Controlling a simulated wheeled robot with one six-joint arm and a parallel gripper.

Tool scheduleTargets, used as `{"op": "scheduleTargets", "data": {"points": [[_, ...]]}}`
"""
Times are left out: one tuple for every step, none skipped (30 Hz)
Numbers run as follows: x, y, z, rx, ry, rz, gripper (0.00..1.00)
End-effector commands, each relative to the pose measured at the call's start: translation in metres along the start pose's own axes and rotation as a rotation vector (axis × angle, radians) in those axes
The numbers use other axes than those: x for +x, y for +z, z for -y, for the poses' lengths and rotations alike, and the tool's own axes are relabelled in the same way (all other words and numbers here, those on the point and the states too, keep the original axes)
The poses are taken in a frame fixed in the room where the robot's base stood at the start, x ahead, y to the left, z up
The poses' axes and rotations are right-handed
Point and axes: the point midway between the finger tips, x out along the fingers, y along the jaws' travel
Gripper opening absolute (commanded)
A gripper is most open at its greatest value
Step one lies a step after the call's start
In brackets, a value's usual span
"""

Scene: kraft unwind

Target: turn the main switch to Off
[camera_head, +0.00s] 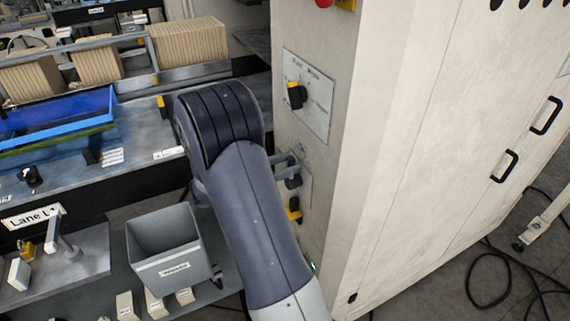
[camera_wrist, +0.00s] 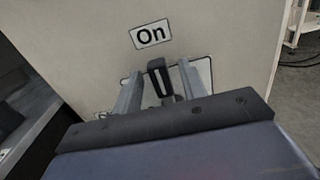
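The main switch shows in the wrist view as a dark, upright handle (camera_wrist: 158,74) on a plate on the pale cabinet face. A label reading "On" (camera_wrist: 150,34) is above it. My gripper (camera_wrist: 160,80) is open, with one finger on each side of the handle and a visible gap on both sides. I cannot tell how deep the fingers reach around it. In the head view my gripper (camera_head: 286,168) is at the lower plate (camera_head: 306,186) on the cabinet side, and the handle is mostly hidden there.
Above is a plate (camera_head: 318,108) with a black and yellow knob (camera_head: 296,96). Another yellow and black switch (camera_head: 294,210) sits just below my gripper. A grey bin (camera_head: 168,246) and a blue tray (camera_head: 60,124) are to the left. The cabinet (camera_head: 420,150) fills the right.

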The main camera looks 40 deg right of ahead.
Motion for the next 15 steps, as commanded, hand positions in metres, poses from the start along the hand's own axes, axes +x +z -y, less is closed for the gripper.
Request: {"op": "scheduleTargets", "data": {"points": [[-0.0002,0.0000,0.0000,0.000,0.000,0.000,0.36],[-0.0002,0.0000,0.0000,0.000,0.000,0.000,0.33],[-0.0002,0.0000,0.0000,0.000,0.000,0.000,0.30],[-0.0002,0.0000,0.0000,0.000,0.000,0.000,0.28],[-0.0003,0.0000,0.0000,0.000,0.000,0.000,0.25],[-0.0003,0.0001,0.0000,0.000,0.000,0.000,0.22],[-0.0003,0.0001,0.0000,0.000,0.000,0.000,0.20],[-0.0003,0.0001,0.0000,0.000,0.000,0.000,0.17],[-0.0003,0.0001,-0.0001,0.000,0.000,0.000,0.14],[-0.0003,0.0001,0.0000,0.000,0.000,0.000,0.11],[-0.0003,0.0001,0.0000,0.000,0.000,0.000,0.09],[-0.0004,0.0001,-0.0001,0.000,0.000,0.000,0.06],[-0.0004,0.0001,-0.0001,0.000,0.000,0.000,0.03],[-0.0004,0.0001,-0.0001,0.000,0.000,0.000,0.01],[-0.0004,0.0001,-0.0001,0.000,0.000,0.000,0.00]]}}
